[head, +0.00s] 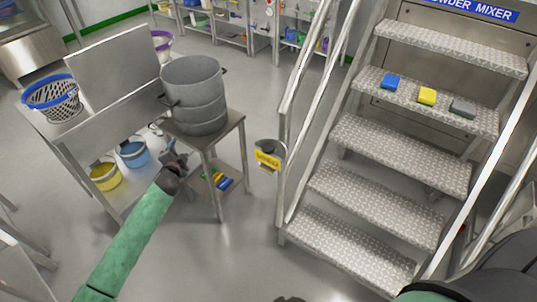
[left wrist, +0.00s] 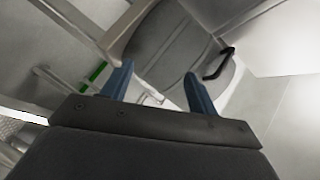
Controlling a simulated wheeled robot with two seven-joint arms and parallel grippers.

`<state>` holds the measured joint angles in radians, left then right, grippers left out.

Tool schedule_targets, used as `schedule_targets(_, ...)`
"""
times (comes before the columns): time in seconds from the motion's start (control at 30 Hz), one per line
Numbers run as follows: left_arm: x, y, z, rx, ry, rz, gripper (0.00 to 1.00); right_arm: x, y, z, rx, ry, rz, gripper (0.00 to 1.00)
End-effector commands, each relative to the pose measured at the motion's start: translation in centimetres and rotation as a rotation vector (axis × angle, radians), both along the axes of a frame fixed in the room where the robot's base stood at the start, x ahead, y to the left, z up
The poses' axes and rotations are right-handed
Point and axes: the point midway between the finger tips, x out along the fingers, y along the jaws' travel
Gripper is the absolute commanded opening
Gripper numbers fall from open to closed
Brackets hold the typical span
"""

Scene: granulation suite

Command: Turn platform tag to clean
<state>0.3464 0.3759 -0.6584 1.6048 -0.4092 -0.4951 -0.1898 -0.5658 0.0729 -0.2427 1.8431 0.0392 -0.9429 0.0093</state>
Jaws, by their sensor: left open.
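The platform tag (head: 268,158) is a small yellow plate with dark lettering, too small to read. It hangs at the left rail of the metal steps (head: 385,195), in front of a grey rounded holder. My left gripper (head: 174,150) is in front of the steel table, left of the tag and well apart from it. In the left wrist view its two blue fingers (left wrist: 157,88) are spread with nothing between them, and a grey pot lies beyond. The tag does not show in that view. My right gripper cannot be made out.
A grey pot (head: 195,97) stands on a steel table (head: 214,138) close to my left gripper. A blue-rimmed basket (head: 52,98) and yellow and blue buckets are at left. Blue, yellow and grey blocks lie on a step. The floor below the tag is clear.

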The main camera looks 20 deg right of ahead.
Motion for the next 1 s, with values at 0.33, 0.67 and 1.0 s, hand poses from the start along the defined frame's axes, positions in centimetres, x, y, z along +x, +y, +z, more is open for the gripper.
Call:
schedule_targets(0.33, -8.6, -15.9, 13.2, 0.792, -0.892, -0.633, 0.59, 2.9, 2.8, 15.1, 0.088, -0.08, 0.021, 0.36)
schedule_targets(0.67, -19.2, -21.6, 11.6, 1.311, -1.545, -0.914, 0.59, 1.6, 2.7, 21.9, 0.101, -0.034, 0.047, 0.36)
schedule_targets(1.0, -19.8, -23.6, 11.4, 1.373, -1.637, -0.928, 0.59, 1.1, 2.1, 23.0, 0.085, -0.004, 0.046, 0.36)
